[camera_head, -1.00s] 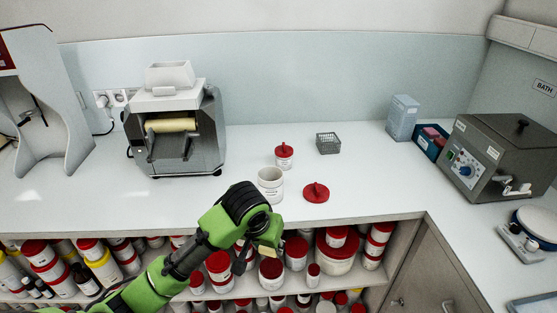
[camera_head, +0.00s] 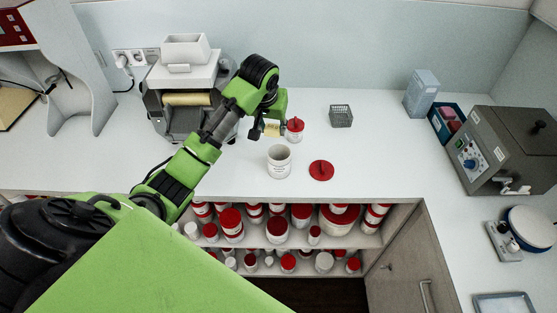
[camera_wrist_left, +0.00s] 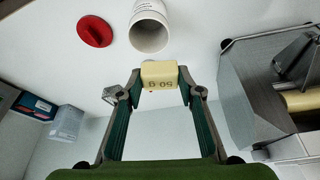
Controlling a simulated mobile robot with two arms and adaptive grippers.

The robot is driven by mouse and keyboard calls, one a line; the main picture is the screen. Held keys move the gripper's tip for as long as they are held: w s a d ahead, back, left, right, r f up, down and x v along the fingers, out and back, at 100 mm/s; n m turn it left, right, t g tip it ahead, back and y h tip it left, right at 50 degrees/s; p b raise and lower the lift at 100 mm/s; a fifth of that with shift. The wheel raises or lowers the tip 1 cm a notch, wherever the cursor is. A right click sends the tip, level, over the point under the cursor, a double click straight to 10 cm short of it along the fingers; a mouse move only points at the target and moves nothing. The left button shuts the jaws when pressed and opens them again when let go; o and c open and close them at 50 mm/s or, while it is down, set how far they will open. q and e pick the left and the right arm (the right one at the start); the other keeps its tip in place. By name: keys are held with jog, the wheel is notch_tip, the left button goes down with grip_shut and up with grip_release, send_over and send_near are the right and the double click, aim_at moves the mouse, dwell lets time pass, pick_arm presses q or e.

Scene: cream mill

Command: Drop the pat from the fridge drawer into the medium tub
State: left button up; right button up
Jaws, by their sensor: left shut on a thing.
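My left gripper (camera_head: 266,131) is shut on a pale yellow pat (camera_head: 272,129). In the left wrist view the pat (camera_wrist_left: 160,73) sits between the two fingertips (camera_wrist_left: 161,80), with "50 g" printed on it. The open white tub (camera_head: 279,161), which looks like the medium tub, stands upright on the counter, just in front and to the right of the gripper. It also shows beyond the pat in the left wrist view (camera_wrist_left: 150,30). The pat is apart from the tub. A red lid (camera_head: 321,170) lies right of the tub. My right gripper is not in view.
A small tub with a red lid (camera_head: 295,128) stands close to the right of my gripper. A roller machine (camera_head: 185,100) is at the left. A grey basket (camera_head: 341,116) is behind, and a water bath (camera_head: 505,150) is at the right.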

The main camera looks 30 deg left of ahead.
pick_arm(q)
notch_tip(320, 180, down, 2)
jog(key=shift+f, duration=0.1)
jog(key=shift+w+f, duration=0.2)
jog(key=shift+f, duration=0.5)
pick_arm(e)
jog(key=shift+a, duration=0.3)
pick_arm(q)
jog(key=shift+s, duration=0.1)
